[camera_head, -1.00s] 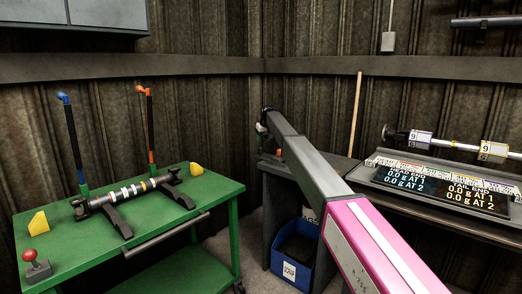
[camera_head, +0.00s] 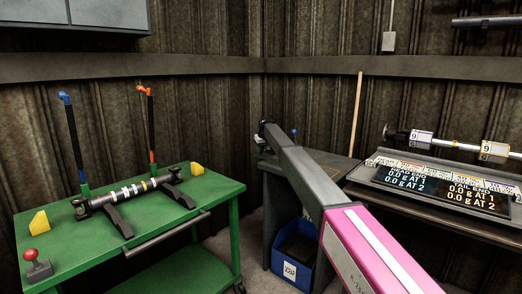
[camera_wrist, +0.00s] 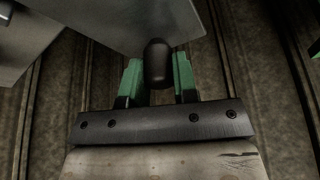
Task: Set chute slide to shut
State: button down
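In the wrist view, the two green fingers of my gripper (camera_wrist: 160,85) stand on either side of a dark rounded knob (camera_wrist: 157,62). The knob sits between them near the tips, in front of a grey plate (camera_wrist: 110,22). I cannot tell whether the fingers press on the knob or leave a thin gap. I cannot be sure that this knob belongs to the chute slide. In the head view, my arm reaches to the back corner and my gripper (camera_head: 262,140) is small and mostly hidden there.
A dark bench (camera_head: 330,178) with a blue bin (camera_head: 292,268) below lies under my arm. A console with displays (camera_head: 405,178) stands at right. A wooden stick (camera_head: 356,115) leans on the wall.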

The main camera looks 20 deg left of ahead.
aim_at(270, 156)
jog(key=s+d, duration=0.1)
jog(key=d, duration=0.1)
jog(key=s+d, duration=0.1)
jog(key=d, duration=0.1)
jog(key=s+d, duration=0.1)
jog(key=d, duration=0.2)
jog(key=c, duration=0.9)
grip_release()
jog(key=shift+d, duration=0.15)
jog(key=shift+r, duration=0.15)
jog(key=v, duration=1)
jog(key=shift+s+r, duration=0.1)
jog(key=shift+r, duration=0.15)
jog(key=shift+s, duration=0.1)
